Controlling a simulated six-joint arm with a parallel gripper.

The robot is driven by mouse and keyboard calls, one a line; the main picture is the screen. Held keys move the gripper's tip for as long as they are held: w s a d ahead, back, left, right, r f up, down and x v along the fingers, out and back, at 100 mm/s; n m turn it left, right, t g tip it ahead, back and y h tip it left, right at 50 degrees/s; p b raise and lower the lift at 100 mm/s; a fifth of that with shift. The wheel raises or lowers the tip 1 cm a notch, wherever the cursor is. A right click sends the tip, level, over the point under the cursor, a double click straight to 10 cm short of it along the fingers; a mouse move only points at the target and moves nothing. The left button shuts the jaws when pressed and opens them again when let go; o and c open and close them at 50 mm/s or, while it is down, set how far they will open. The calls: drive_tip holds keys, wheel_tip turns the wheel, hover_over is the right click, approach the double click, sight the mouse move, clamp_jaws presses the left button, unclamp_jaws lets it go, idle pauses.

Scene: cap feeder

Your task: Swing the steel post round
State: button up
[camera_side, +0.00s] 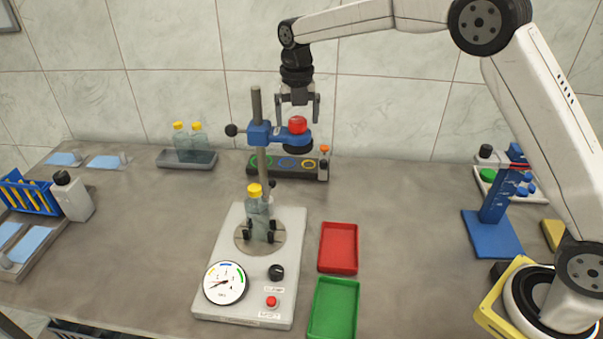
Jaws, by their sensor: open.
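The steel post (257,104) stands upright behind the bottle with the yellow cap (254,190), which sits in the round holder on the grey machine (226,245). A blue clamp arm (262,133) is on the post, with a black ball knob (232,130) on its left. The arm reaches right and carries a red round piece (297,125) on top, with a dark part beneath it. My gripper (298,117) points down, open, with its fingers on either side of the red piece. I cannot tell whether they touch it. The foot of the post is hidden.
A dark rack with coloured rings (263,169) stands just behind and below the arm. A red tray (338,248) and a green tray (333,309) lie right of the machine. A blue stand (493,228) is farther right. The bench between is clear.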

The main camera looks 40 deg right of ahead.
drive_tip(key=shift+r, duration=2.45)
drive_tip(key=m, duration=0.2)
drive_tip(key=s+d+f+m, duration=0.1)
drive_tip(key=m, duration=0.1)
drive_tip(key=s+m+t, duration=0.1)
drive_tip(key=m, duration=0.1)
drive_tip(key=shift+s+d+f, duration=0.1)
drive_tip(key=shift+d+f, duration=0.2)
drive_tip(key=shift+d, duration=0.05)
drive_tip(key=s+d+f+m, duration=0.1)
drive_tip(key=s+f+m, duration=0.5)
drive_tip(key=s+m, duration=0.6)
drive_tip(key=s+d+f+m+t, duration=0.1)
drive_tip(key=s+f+m, duration=0.5)
drive_tip(key=s+m, duration=0.6)
drive_tip(key=shift+s+d+t, duration=0.3)
drive_tip(key=shift+s+d, duration=0.05)
drive_tip(key=shift+s, duration=0.35)
drive_tip(key=shift+f, duration=0.1)
